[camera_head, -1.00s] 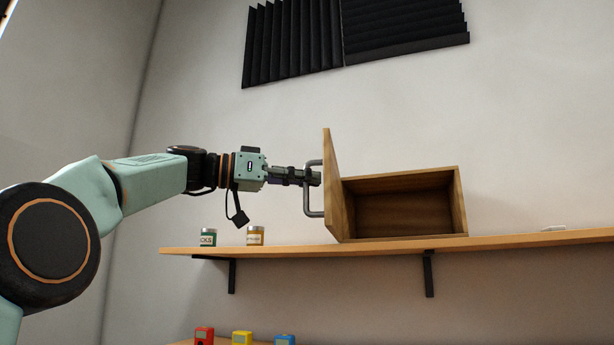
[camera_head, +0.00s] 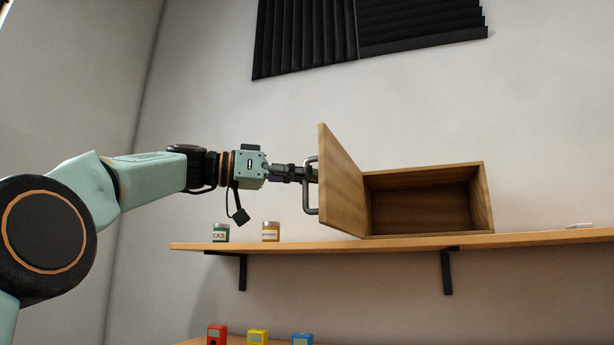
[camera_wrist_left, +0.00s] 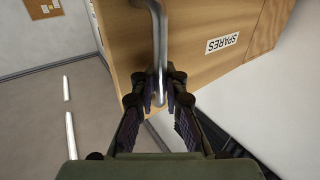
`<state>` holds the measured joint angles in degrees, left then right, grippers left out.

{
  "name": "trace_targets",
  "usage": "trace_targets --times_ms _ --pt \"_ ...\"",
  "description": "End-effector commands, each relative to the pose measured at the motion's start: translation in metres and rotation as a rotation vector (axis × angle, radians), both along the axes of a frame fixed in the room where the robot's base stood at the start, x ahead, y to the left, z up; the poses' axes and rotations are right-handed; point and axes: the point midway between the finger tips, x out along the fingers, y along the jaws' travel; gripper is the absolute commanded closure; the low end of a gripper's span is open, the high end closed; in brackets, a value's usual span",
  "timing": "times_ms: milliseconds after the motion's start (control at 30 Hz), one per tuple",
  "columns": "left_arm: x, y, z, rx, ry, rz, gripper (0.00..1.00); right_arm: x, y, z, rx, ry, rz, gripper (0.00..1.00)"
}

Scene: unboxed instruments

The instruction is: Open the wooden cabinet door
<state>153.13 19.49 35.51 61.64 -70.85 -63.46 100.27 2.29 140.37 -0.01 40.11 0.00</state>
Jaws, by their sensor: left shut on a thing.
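The wooden cabinet (camera_head: 484,200) stands on a wall shelf, its inside showing and looking empty. Its door (camera_head: 343,185) is swung wide open toward the left, hinged at the cabinet's left edge. A grey bar handle (camera_head: 307,197) is on the door's outer face. My left gripper (camera_head: 312,174) is shut on this handle. In the left wrist view the handle (camera_wrist_left: 158,45) runs between the two fingers (camera_wrist_left: 159,98), against the wooden door face (camera_wrist_left: 190,35). My right gripper is not in view.
The shelf (camera_head: 400,242) has dark brackets beneath. A green-labelled jar (camera_head: 221,233) and a yellowish jar (camera_head: 271,232) stand left of the door. A small white item (camera_head: 579,226) lies at right. Red, yellow and blue devices (camera_head: 257,337) sit lower down.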

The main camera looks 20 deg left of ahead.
Motion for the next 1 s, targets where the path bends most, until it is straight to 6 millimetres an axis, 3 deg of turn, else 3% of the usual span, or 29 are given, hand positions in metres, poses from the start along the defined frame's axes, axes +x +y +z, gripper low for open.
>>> trace_targets --times_ms 467,500,600,1000 --pt "0.000 -0.001 -0.002 0.001 0.006 -0.002 1.00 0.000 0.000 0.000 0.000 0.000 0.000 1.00" --pt "0.000 0.000 -0.002 0.000 0.005 -0.002 0.89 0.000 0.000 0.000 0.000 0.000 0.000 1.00" --pt "0.001 0.000 -0.002 0.000 0.005 -0.002 0.81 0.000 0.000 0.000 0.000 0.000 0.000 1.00" --pt "-0.005 0.009 0.000 -0.002 0.002 -0.001 0.81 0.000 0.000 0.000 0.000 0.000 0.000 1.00"
